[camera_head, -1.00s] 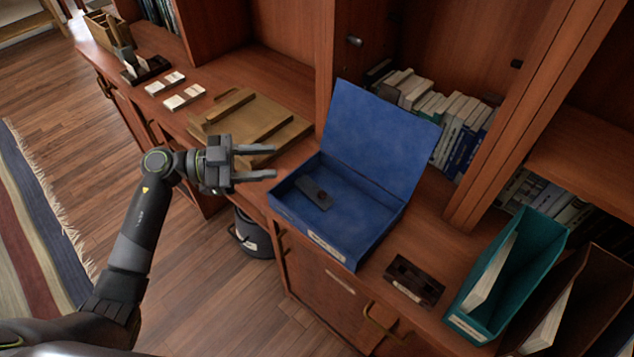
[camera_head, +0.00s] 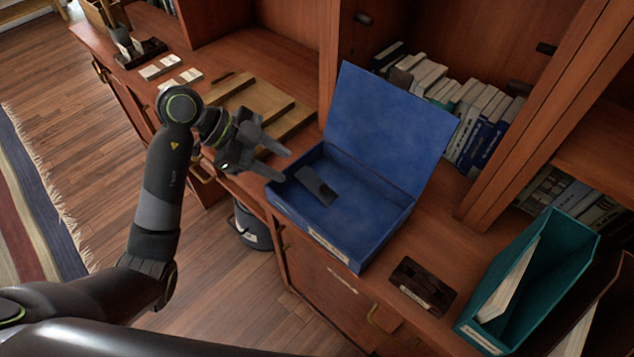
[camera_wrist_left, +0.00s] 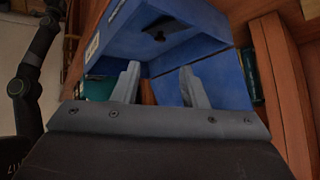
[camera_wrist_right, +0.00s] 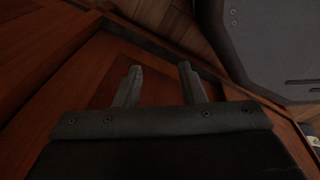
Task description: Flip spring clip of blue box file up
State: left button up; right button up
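The blue box file (camera_head: 345,215) stands on the wooden counter with its lid (camera_head: 388,130) raised at the back. Its dark spring clip (camera_head: 317,186) lies inside, near the left end of the tray. The box also shows in the left wrist view (camera_wrist_left: 190,48), with the dark clip (camera_wrist_left: 158,30) inside. My left gripper (camera_head: 284,164) is open and empty, just left of the box's left wall and apart from the clip. My right gripper (camera_wrist_right: 158,82) is open and empty in its own wrist view, over wooden cabinet surfaces, and is not seen in the head view.
A dark small tray (camera_head: 423,286) and a teal magazine file (camera_head: 530,282) stand right of the box. Wooden boards (camera_head: 262,110) lie to its left. Books (camera_head: 470,115) fill the shelf behind. A dark bin (camera_head: 250,228) stands on the floor below.

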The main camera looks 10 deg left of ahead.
aim_at(323, 188)
pick_arm(q)
jog(key=x, duration=1.1)
jog(key=shift+f+b, duration=0.1)
jog(key=shift+b, duration=0.3)
grip_shut()
